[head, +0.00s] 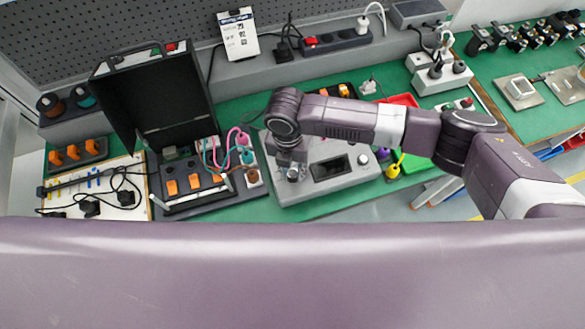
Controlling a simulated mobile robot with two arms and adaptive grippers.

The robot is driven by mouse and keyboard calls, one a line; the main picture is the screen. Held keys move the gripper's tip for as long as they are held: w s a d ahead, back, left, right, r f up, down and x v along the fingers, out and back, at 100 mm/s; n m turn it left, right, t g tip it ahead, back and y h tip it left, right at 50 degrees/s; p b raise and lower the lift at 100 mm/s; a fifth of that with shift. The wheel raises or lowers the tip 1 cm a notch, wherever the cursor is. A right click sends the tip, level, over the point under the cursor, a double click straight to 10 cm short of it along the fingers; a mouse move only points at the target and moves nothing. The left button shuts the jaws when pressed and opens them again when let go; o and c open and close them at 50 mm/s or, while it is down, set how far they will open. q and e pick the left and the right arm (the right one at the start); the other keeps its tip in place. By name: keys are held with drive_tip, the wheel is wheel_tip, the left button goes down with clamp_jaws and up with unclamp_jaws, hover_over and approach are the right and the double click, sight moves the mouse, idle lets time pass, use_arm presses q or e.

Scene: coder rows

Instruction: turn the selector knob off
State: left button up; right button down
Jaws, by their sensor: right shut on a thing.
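A light grey instrument box (340,192) stands on the green mat in the middle of the bench, with a dark display (332,169) on its top panel. The selector knob (293,175) is at the left of that panel, mostly covered from above by my right gripper (291,167). My right arm reaches in from the right across the box, and the gripper points down and is shut on the knob. The knob's pointer direction cannot be made out. Another small round knob (363,159) shows right of the display. My left gripper is not in view.
An open black case (155,95) stands left of the box, with pink and teal cables (240,140) close beside it. A power strip (337,40) and a white socket box (438,78) are behind. A red tray (403,100) is partly hidden by my arm.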

sight(290, 172)
idle(0.5)
drive_tip(key=c, duration=1.6)
unclamp_jaws()
drive_tip(key=shift+r, duration=0.1)
drive_tip(key=r, duration=1.2)
drive_tip(key=shift+w+a, duration=0.1)
drive_tip(key=shift+a, duration=0.25)
drive_tip(key=shift+f, duration=0.1)
